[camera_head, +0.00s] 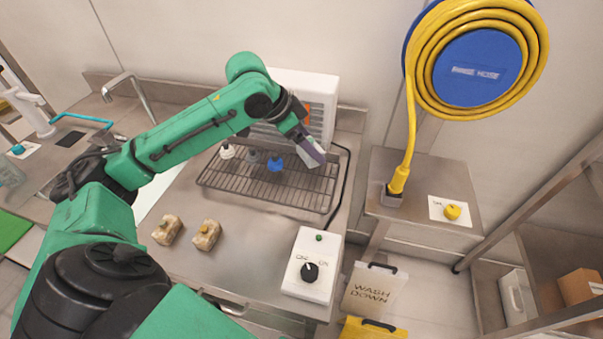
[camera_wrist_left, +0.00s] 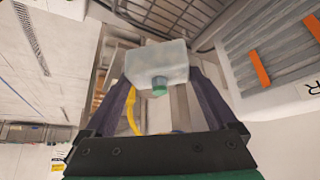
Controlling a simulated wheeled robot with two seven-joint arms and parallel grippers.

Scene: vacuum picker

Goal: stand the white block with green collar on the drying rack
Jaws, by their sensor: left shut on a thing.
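My left gripper (camera_head: 314,150) reaches in from the left over the right end of the drying rack (camera_head: 265,192). Its purple fingers are shut on the white block with green collar (camera_head: 307,157). In the left wrist view the pale block (camera_wrist_left: 155,62) sits between the fingertips, its green collar (camera_wrist_left: 159,86) facing the palm. The fingers hide part of the block in the head view. I cannot tell whether its underside touches the rack. My right gripper is not in view.
A white item (camera_head: 227,151), a grey one (camera_head: 252,156) and a blue one (camera_head: 275,164) stand along the rack's back. A white vented unit (camera_head: 322,92) is behind. Two tan blocks (camera_head: 168,229) (camera_head: 207,235) and a dial box (camera_head: 312,265) are in front.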

